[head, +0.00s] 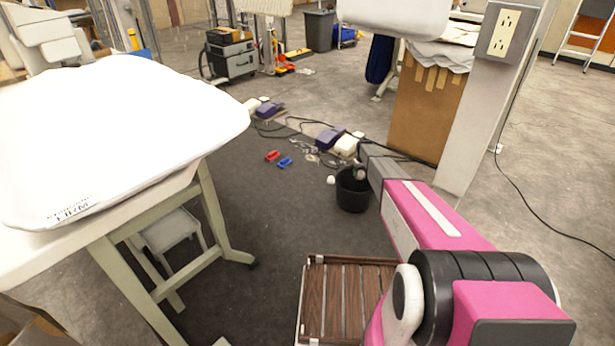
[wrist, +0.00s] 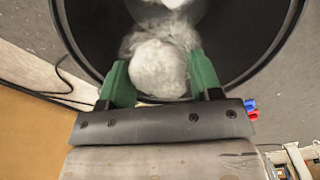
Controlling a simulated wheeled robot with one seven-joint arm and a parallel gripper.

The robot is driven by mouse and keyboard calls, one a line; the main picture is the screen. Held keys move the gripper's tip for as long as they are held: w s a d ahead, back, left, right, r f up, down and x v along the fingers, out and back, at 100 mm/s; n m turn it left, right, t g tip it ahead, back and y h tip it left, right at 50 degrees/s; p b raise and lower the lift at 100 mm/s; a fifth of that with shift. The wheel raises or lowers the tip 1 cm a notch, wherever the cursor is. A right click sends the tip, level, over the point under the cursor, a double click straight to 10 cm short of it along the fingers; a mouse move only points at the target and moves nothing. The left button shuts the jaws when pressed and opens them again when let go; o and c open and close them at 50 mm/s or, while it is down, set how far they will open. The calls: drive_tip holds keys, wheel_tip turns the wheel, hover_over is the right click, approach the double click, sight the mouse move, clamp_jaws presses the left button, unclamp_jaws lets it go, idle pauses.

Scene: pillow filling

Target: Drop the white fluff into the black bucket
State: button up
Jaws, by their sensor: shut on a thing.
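The black bucket (head: 352,193) stands on the floor near the middle of the head view. Its round rim fills the upper part of the wrist view (wrist: 80,62). My gripper (wrist: 158,80) has its green fingers shut on a ball of white fluff (wrist: 158,68). In the wrist view the gripper and fluff are over the bucket opening; how deep they sit is hard to tell. More white fluff (wrist: 165,4) shows beyond, inside the rim. In the head view my arm reaches to the bucket and hides part of it. A small white piece (head: 331,180) shows beside the bucket rim.
A slatted brown wooden platform (head: 340,300) lies in front of the bucket. A white-topped table (head: 110,130) stands at left. Red (head: 272,155) and blue (head: 285,162) clamps lie on the floor. A cardboard box (head: 428,105) and a grey post (head: 490,110) stand behind my arm.

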drive_tip(key=shift+f, duration=1.05)
drive_tip(key=o, duration=0.7)
drive_tip(key=shift+o, duration=0.2)
wheel_tip(320, 180, up, 11)
drive_tip(key=shift+f, duration=0.1)
